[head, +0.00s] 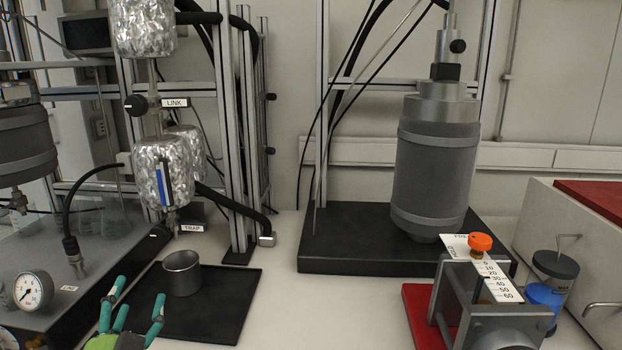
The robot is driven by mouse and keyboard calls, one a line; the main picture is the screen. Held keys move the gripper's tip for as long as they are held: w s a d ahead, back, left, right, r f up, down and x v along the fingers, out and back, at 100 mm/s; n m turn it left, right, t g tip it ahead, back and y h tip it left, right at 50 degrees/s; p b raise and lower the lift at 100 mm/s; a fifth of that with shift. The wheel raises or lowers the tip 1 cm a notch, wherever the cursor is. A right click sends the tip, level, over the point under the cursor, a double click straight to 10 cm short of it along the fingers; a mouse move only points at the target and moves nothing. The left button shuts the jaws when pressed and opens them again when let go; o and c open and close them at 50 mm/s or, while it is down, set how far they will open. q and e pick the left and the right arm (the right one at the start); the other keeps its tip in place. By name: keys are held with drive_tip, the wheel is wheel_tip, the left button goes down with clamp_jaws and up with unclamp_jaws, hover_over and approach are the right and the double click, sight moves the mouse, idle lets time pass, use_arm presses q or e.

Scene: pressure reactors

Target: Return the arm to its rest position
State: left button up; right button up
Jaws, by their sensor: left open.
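My left gripper (138,303) shows at the bottom left, with teal fingers and a bright green part at its base. Its fingers are spread apart and nothing shows between them. In the picture it lies just below a grey metal cup (182,274), with a gap between the fingertips and the cup. The cup stands upright on a black tray (230,318). The rest of the left arm is cut off by the bottom edge. My right gripper is not in view.
A reactor frame with a foil-wrapped vessel (163,172) and a pressure gauge (33,291) stand at the left. A grey reactor (434,165) stands on a black base at the back. A red-based device (425,316) and blue bottle (545,297) are at the right. The front middle table (330,310) is clear.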

use_arm(q)
drive_tip(key=s+f+n+g, duration=0.2)
drive_tip(key=f+n+g, duration=0.1)
drive_tip(key=f, duration=0.4)
drive_tip(key=s+f+n+g, duration=0.2)
drive_tip(key=s+f+g, duration=0.1)
drive_tip(key=f, duration=0.4)
drive_tip(key=s+d+f+n+g+h, duration=0.25)
drive_tip(key=s+d+f+g, duration=0.25)
drive_tip(key=s+f, duration=0.45)
drive_tip(key=s+d+f+n+g+h, duration=0.1)
drive_tip(key=s+d+f+n+g, duration=0.3)
drive_tip(key=s+f, duration=0.5)
wheel_tip(320, 180, down, 21)
drive_tip(key=s+m+g, duration=0.1)
drive_tip(key=s+g, duration=0.1)
drive_tip(key=s+a+f+g, duration=0.1)
drive_tip(key=s+a+f, duration=0.1)
drive_tip(key=s+f, duration=1.2)
drive_tip(key=shift+s+a+g+p, duration=0.3)
drive_tip(key=shift+s+p, duration=0.05)
drive_tip(key=shift+s, duration=0.75)
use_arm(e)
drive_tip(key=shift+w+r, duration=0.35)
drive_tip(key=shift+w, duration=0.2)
use_arm(q)
drive_tip(key=shift+a, duration=0.15)
